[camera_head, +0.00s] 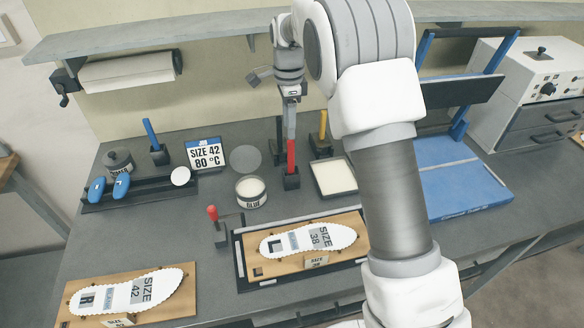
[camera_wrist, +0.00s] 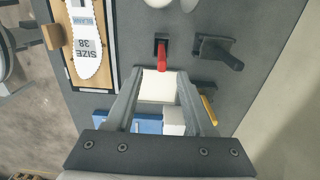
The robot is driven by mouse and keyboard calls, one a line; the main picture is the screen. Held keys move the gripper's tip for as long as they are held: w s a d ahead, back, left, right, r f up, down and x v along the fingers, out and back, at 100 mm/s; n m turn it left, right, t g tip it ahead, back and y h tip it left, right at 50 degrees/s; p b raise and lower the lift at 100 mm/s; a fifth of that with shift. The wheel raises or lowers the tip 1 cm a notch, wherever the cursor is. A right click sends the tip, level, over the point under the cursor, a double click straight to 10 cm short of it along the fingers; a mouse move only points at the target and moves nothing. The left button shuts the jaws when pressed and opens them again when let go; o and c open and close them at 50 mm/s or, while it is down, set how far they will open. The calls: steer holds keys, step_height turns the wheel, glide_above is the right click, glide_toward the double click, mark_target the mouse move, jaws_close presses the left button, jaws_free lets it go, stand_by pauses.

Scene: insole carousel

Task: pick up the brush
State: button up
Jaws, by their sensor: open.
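A red handle (camera_head: 291,155) stands upright in a small black holder (camera_head: 292,181) at the middle of the bench. I take it to be the brush; its lower end is hidden in the holder. It also shows in the wrist view (camera_wrist: 163,56). My gripper (camera_head: 291,125) points down at the red handle from above. In the wrist view its two fingers (camera_wrist: 163,82) are spread apart, and the handle is between or just beyond their tips. I cannot tell whether a finger touches it.
Close by stand a glue pot (camera_head: 250,192), a cream-topped tray (camera_head: 335,178) and a yellow handle (camera_head: 323,125). A blue handle (camera_head: 151,134) stands left of the size sign (camera_head: 204,155). Insole boards (camera_head: 350,222) lie in front. A shelf (camera_head: 180,30) runs above.

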mark_target(289, 142)
step_height(289, 142, down, 9)
steer(key=shift+r, duration=0.2)
steer(key=shift+w+d+f+p, duration=0.15)
steer(key=shift+f+p, duration=0.2)
steer(key=shift+f, duration=1)
steer(key=shift+w+d+f+p, duration=0.1)
steer(key=shift+f+p, duration=0.25)
steer(key=shift+f, duration=0.95)
jaws_close()
